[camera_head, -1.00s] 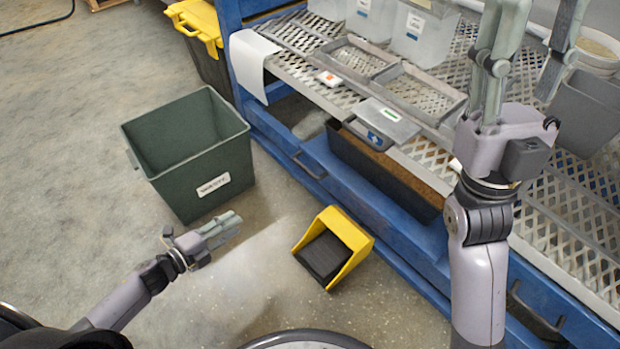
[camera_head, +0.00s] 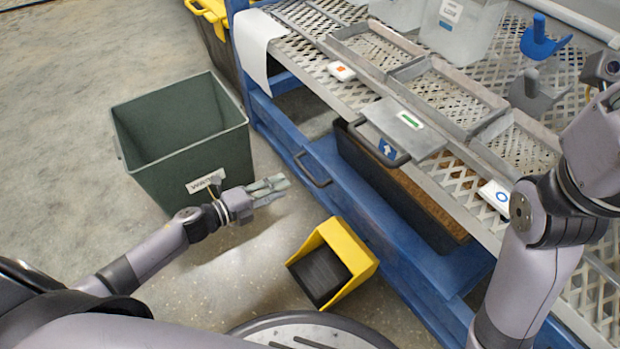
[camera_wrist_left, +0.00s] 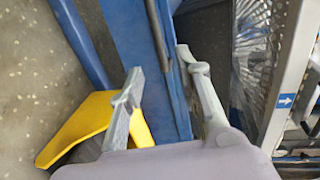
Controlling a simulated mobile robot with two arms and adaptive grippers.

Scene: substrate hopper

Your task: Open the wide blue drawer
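The wide blue drawer front (camera_head: 372,228) runs along the low blue frame of the bench, with a dark bar handle (camera_head: 313,168) toward its left end. It looks shut. My left gripper (camera_head: 274,189) is open and empty, left of the handle and apart from it. In the left wrist view its two fingers (camera_wrist_left: 163,78) stand apart, with the blue front (camera_wrist_left: 140,50) and the dark handle bar (camera_wrist_left: 157,30) beyond them. My right gripper (camera_head: 600,140) is cut off at the right edge; its fingers do not show.
A dark green bin (camera_head: 180,150) stands left of my left gripper. A yellow and black scoop-like thing (camera_head: 345,255) lies on the floor before the drawer. A black box (camera_head: 395,195) sits under the mesh bench top (camera_head: 320,75). Open floor lies at left.

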